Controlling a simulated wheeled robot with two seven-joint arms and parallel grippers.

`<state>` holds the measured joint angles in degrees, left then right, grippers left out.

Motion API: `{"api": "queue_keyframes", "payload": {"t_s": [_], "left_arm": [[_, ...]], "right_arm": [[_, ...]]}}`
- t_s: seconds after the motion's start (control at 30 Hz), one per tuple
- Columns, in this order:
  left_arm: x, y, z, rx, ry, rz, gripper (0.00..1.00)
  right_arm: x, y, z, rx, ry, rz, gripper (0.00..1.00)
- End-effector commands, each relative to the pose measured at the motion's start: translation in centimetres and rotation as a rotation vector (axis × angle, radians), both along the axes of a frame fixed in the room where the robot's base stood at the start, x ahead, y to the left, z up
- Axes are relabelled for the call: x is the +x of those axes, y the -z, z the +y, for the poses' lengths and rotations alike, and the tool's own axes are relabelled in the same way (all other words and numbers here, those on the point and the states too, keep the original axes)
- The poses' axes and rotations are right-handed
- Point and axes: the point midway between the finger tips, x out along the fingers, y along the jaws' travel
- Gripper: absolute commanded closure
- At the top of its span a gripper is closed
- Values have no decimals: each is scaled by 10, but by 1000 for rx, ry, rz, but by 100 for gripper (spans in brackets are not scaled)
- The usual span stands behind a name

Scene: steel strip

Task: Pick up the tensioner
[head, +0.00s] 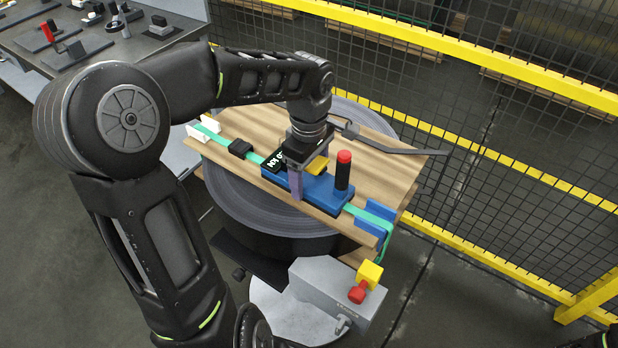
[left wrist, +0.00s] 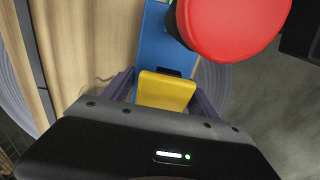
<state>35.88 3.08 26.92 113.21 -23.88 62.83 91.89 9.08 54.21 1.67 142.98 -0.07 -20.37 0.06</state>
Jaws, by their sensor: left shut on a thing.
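The blue tensioner (head: 318,192) sits on the green strap on top of the wooden load. It has a black handle with a red knob (head: 344,157) and a yellow part (head: 317,165). My left gripper (head: 309,178) reaches down onto it from above, with its fingers on either side of the blue body, shut on it. In the left wrist view, the yellow part (left wrist: 167,90) and blue body (left wrist: 152,50) show between the purple fingers, with the red knob (left wrist: 230,22) close to the camera. The fingertips are mostly hidden there. My right gripper is not clearly visible.
The green strap (head: 211,124) runs along the wooden planks (head: 383,172), through a black buckle (head: 240,148) and over blue corner pieces (head: 372,226). A grey box with yellow and red parts (head: 335,290) stands in front. A yellow-railed mesh fence (head: 480,155) is behind; a workbench (head: 100,50) is at left.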

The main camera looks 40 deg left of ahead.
Motion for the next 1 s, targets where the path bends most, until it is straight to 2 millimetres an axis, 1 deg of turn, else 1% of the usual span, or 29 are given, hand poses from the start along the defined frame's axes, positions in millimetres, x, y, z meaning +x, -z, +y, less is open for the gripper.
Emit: {"api": "queue_keyframes", "payload": {"t_s": [0.03,0.2,0.27,0.57,0.67,0.83,1.0], "left_arm": [[0,0,0,0,0,1,82],[0,0,0,0,0,1,96],[0,0,0,0,0,1,100],[1,-3,0,2,0,-4,100],[1,-7,0,3,1,-5,100],[2,-24,0,3,-1,-6,100],[2,-52,0,4,0,-9,100]], "right_arm": [[0,0,0,0,0,0,64],[0,0,0,0,0,0,64],[0,0,0,0,0,0,64],[0,0,0,0,0,0,64],[0,0,0,0,0,0,64],[0,1,0,0,0,0,64],[0,3,0,0,0,0,64]]}}
